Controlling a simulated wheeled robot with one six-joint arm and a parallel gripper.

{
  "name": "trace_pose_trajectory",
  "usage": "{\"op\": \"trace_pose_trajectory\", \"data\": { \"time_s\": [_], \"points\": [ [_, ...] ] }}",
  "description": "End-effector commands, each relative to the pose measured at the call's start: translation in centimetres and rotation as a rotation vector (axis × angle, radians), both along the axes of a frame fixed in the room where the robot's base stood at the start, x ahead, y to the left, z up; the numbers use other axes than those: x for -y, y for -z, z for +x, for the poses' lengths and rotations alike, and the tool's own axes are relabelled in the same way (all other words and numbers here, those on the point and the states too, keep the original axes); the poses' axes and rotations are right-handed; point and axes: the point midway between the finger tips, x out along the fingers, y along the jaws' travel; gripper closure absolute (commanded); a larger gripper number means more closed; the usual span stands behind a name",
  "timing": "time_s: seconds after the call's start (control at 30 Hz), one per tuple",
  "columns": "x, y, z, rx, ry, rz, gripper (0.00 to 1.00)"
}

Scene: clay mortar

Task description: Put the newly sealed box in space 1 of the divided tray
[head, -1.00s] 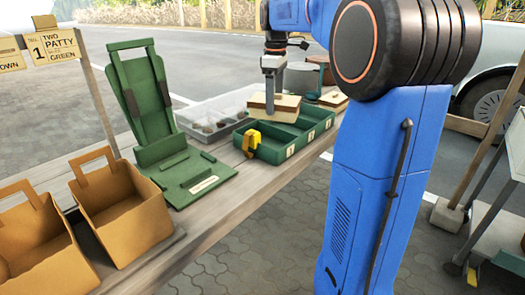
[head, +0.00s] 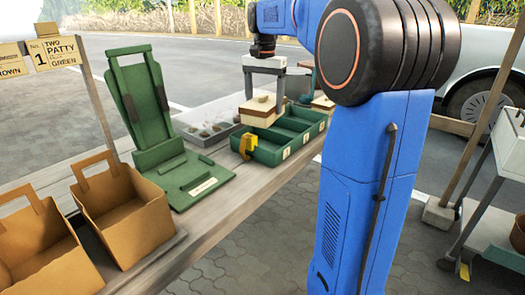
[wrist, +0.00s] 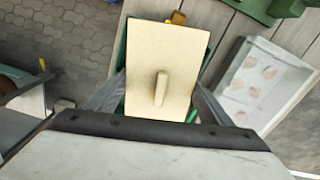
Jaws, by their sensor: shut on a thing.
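My gripper (head: 265,90) is shut on a small box (head: 258,110) with a cream lid and a brown band. The box is level and hangs over the near-left end of the green divided tray (head: 268,157); I cannot tell how high it is above the tray. In the wrist view the cream lid (wrist: 143,45) with its raised bar lies between the two fingers and hides most of the tray below. The tray's front wall carries number labels, with space 1 (head: 285,154) at the near-left end. The compartments I can see look empty.
A yellow piece (head: 247,146) sits at the tray's left end. A grey-white bin (head: 203,141) with brown discs stands behind it. A green stand (head: 150,130) and brown paper carriers (head: 125,210) are to the left. Another box (head: 323,103) is behind the tray.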

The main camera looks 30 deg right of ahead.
Motion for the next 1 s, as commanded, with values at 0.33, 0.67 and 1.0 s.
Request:
{"op": "trace_pose_trajectory", "data": {
  "time_s": [0.33,0.67,1.0],
  "points": [
    [0.0,-0.5,0.0,0.002,0.612,0.0,0.5],
    [0.1,-0.9,0.0,0.001,1.197,0.0,0.5],
    [0.1,-1.2,-0.1,0.001,1.676,0.0,0.5]
  ]
}}
